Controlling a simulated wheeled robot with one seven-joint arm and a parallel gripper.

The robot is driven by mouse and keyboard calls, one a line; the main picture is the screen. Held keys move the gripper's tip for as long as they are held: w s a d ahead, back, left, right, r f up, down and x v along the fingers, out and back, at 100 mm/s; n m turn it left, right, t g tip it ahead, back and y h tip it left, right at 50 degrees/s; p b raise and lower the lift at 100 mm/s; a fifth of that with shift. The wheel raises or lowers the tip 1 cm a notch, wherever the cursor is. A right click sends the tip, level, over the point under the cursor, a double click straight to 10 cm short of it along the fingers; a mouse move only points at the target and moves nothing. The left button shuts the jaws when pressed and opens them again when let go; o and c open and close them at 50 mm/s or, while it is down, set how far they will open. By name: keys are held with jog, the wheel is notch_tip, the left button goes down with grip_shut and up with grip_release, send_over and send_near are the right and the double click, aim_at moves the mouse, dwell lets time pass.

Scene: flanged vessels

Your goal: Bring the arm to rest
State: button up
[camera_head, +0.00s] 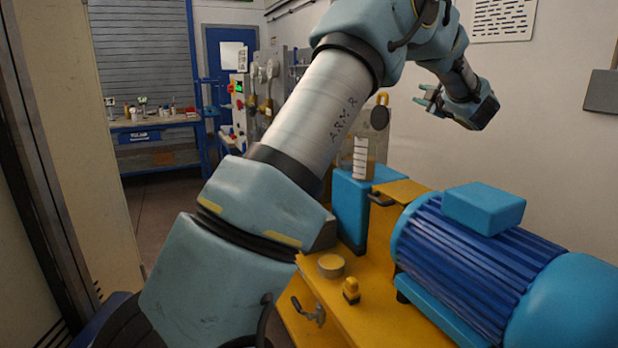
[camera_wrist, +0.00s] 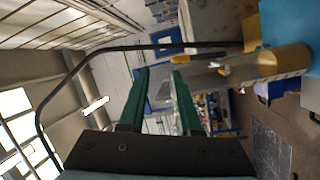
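My arm reaches up and over from the lower left in the head view and bends at the top. My gripper (camera_head: 429,100) is at the upper right, held in the air in front of the white wall, above the yellow bench and pointing left. In the wrist view its two green fingers (camera_wrist: 160,100) stand apart with a gap between them. Nothing is held between them; only the distant room shows through the gap.
A yellow bench (camera_head: 385,325) carries a blue motor (camera_head: 470,255), a small yellow knob (camera_head: 351,290) and a blue block (camera_head: 350,208). A workbench (camera_head: 155,123) with small items stands far back left. A wall panel (camera_head: 601,92) is at the right. Space around my gripper is clear.

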jog(key=s+a+f+m+g+h, duration=0.35)
jog(key=a+f+m, duration=0.3)
jog(key=a, duration=0.25)
jog(key=s+a+f+m+g+h, duration=0.2)
jog(key=s+a+f+m+g, duration=0.3)
jog(key=a+f, duration=0.4)
jog(key=s+a+f+m+g+y, duration=0.1)
jog(key=s+a+f+g, duration=0.3)
jog(key=s+a, duration=0.6)
jog(key=s+a+f+m+g+y, duration=0.2)
jog(key=s+a+f+m+g, duration=0.2)
jog(key=s, duration=1.1)
jog(key=a+f, duration=0.3)
jog(key=a, duration=0.3)
jog(key=shift+s+f, duration=0.25)
jog(key=shift+s, duration=0.05)
